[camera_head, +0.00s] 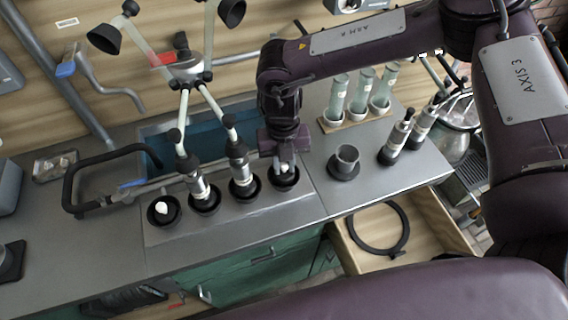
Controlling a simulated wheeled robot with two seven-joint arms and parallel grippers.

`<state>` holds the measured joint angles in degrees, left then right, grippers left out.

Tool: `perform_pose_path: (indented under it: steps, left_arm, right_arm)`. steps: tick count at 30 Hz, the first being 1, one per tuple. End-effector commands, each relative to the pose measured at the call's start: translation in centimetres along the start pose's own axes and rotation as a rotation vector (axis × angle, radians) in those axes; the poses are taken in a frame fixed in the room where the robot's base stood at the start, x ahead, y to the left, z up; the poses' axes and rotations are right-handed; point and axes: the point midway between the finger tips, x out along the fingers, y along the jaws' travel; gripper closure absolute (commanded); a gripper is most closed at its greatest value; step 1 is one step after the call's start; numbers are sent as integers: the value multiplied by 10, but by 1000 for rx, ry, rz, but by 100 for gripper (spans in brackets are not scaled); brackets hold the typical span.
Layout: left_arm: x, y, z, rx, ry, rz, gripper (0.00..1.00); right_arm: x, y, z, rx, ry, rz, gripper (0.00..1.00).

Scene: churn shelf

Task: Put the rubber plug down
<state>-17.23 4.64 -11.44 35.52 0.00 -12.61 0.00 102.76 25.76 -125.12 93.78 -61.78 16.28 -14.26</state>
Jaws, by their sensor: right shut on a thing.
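My right gripper (285,158) points down over the rightmost black cup (284,185) of a row on the steel counter. It is shut on a small whitish piece (285,169), which I take to be the rubber plug. The piece is mostly hidden by the fingers, and I cannot tell whether it touches the cup. A similar white piece (162,208) sits in the leftmost black cup (165,217). My left gripper is not in view.
Two metal teat cups (198,184) (240,168) stand in the middle black cups. A grey cup on a disc (345,162) stands to the right, before a rack of glass tubes (361,90). Below is an open drawer with a black ring (378,230).

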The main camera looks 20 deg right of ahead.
Motion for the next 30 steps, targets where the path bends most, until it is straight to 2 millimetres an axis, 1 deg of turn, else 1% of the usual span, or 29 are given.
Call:
perform_pose_path:
  steps: [1,4,15,16,21,27,30]
  left_arm:
    - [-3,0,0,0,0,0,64]
    - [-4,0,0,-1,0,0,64]
    - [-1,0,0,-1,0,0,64]
    - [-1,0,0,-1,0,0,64]
    - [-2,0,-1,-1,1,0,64]
    - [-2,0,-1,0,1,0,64]
    - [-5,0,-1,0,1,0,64]
  right_arm:
    - [6,0,0,0,1,-3,100]
    - [14,0,2,0,-1,-1,100]
    - [20,0,2,0,-1,1,100]
    - [20,0,3,0,-1,1,78]
    - [19,0,2,0,-1,0,58]
    - [18,0,2,0,-1,0,58]
    - [14,0,2,-1,-2,0,58]
